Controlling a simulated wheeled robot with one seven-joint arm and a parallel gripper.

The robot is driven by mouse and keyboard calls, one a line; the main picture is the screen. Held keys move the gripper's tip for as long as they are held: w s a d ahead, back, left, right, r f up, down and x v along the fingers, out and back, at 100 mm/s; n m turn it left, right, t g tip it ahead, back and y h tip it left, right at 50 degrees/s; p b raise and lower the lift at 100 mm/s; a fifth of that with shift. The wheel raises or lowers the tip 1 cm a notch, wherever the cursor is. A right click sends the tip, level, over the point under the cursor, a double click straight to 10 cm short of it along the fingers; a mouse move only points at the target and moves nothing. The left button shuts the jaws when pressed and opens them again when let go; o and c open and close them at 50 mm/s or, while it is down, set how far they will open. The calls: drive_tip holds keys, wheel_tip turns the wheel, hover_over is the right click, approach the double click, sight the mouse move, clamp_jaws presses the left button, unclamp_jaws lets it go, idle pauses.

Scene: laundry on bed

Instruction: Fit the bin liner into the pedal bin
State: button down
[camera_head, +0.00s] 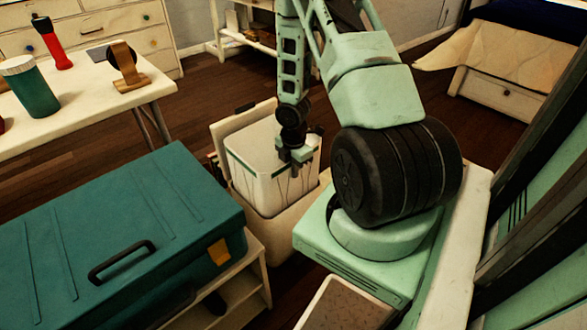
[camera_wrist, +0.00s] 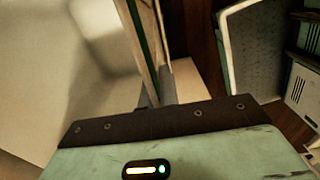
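The bin liner (camera_head: 262,177) is a white, stiff, bucket-like insert with a dark green band at its rim. It is roughly upright in the mouth of the cream pedal bin (camera_head: 285,229), and much of it stands above the bin's rim. The bin's lid (camera_head: 240,117) is open at the back. My gripper (camera_head: 297,168) points down at the liner's near right rim and appears shut on that wall. In the wrist view, the wall of the liner (camera_wrist: 80,60) runs up to the fingertips (camera_wrist: 155,98). The liner's lower part is hidden inside the bin.
A teal case (camera_head: 110,235) on a low cream shelf unit (camera_head: 255,275) stands close left of the bin. A white table (camera_head: 85,115) holds a green tumbler (camera_head: 35,90), a red bottle (camera_head: 52,45) and a wooden stand (camera_head: 127,70). Wooden floor (camera_head: 190,85) is clear behind the bin.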

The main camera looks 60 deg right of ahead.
sight(294, 196)
drive_tip(key=shift+f+b, duration=4.25)
drive_tip(key=shift+f, duration=2.15)
drive_tip(key=c, duration=1.6)
unclamp_jaws()
drive_tip(key=shift+r, duration=0.15)
wheel_tip(294, 196, up, 17)
drive_tip(key=p, duration=0.8)
drive_tip(key=shift+r, duration=0.1)
